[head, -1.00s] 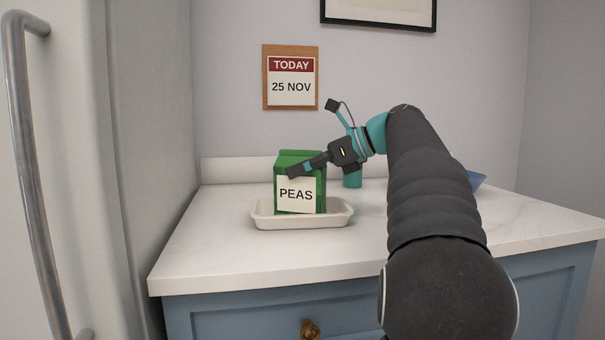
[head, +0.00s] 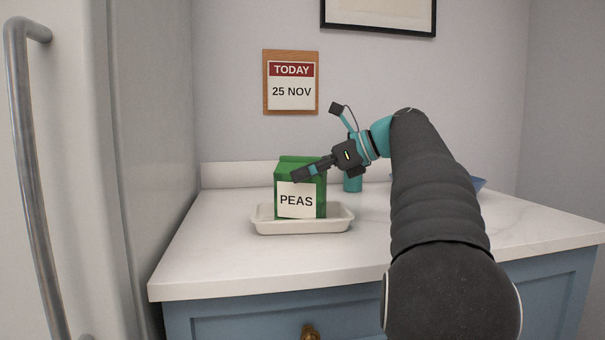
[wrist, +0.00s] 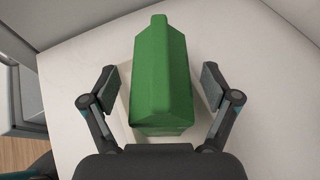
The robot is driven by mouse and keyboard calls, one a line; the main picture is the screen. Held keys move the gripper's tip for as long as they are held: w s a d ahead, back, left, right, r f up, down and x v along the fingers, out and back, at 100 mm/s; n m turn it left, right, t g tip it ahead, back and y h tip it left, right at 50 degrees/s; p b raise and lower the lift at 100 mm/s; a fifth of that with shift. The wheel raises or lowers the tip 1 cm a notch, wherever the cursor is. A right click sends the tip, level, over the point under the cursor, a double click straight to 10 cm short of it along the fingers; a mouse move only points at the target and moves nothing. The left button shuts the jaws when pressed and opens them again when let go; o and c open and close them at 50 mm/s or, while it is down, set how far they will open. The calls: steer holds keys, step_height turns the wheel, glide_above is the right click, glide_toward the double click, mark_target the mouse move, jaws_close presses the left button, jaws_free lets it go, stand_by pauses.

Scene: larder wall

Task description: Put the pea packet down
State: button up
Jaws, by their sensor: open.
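The green pea packet (head: 313,192), with a white PEAS label, stands upright in the shallow white tray (head: 262,225) on the counter. In the wrist view the packet (wrist: 161,75) is seen from above between my fingers. My gripper (head: 301,174) is at the packet's upper part, from the right. In the wrist view my gripper (wrist: 158,88) is open, with a gap between each finger pad and the packet's sides. The packet's base is partly hidden by the tray's front wall.
A teal object (head: 352,181) stands behind my wrist, and a blue bowl-like thing (head: 479,183) is partly hidden by my arm. A calendar (head: 291,83) reading 25 NOV hangs on the wall. A fridge-like door (head: 120,180) borders the left. The counter (head: 225,275) is clear in front.

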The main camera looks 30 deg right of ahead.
steer(key=p+v, duration=0.2)
steer(key=v, duration=0.9)
steer(key=shift+s, duration=0.1)
